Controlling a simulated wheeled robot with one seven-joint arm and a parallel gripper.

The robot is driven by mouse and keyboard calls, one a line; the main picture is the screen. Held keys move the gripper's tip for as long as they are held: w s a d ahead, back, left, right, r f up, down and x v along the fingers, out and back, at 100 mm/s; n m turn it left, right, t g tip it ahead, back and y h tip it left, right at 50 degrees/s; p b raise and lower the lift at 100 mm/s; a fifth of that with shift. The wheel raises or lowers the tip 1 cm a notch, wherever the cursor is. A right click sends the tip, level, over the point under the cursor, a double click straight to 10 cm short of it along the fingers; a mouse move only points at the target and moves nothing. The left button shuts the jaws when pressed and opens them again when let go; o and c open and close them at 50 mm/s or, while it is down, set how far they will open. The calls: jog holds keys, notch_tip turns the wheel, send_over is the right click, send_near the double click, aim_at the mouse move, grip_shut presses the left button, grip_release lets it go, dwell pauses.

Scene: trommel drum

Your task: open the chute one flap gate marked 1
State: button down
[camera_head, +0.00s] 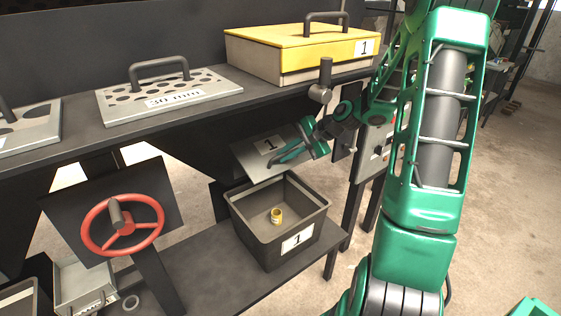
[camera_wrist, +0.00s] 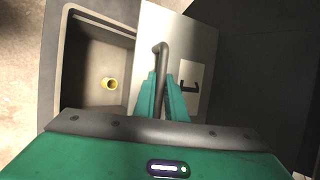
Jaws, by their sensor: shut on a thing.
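The chute one flap gate (camera_head: 250,160) is a pale grey plate with a label marked 1. It sits tilted just above and behind a dark bin, and it also shows in the wrist view (camera_wrist: 207,42). A dark bent handle (camera_wrist: 159,50) stands on the plate. My gripper (camera_head: 283,156) has its green fingers on either side of this handle, and in the wrist view it (camera_wrist: 161,85) is shut on it. My fingers hide the handle in the head view.
The dark bin (camera_head: 255,225) marked 1 stands on a lower shelf and holds a small yellow ring-like piece (camera_head: 276,215). A red handwheel (camera_head: 122,224) is at left. A yellow-lidded box (camera_head: 290,50) and a perforated screen (camera_head: 165,92) lie on the ledge above.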

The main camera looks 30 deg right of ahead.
jog(key=shift+w+r, duration=0.2)
jog(key=shift+r, duration=0.6)
jog(key=c, duration=2.1)
grip_release()
jog(key=shift+w, duration=0.1)
jog(key=v, duration=1)
jog(key=shift+s+d, duration=0.25)
jog(key=shift+s, duration=0.1)
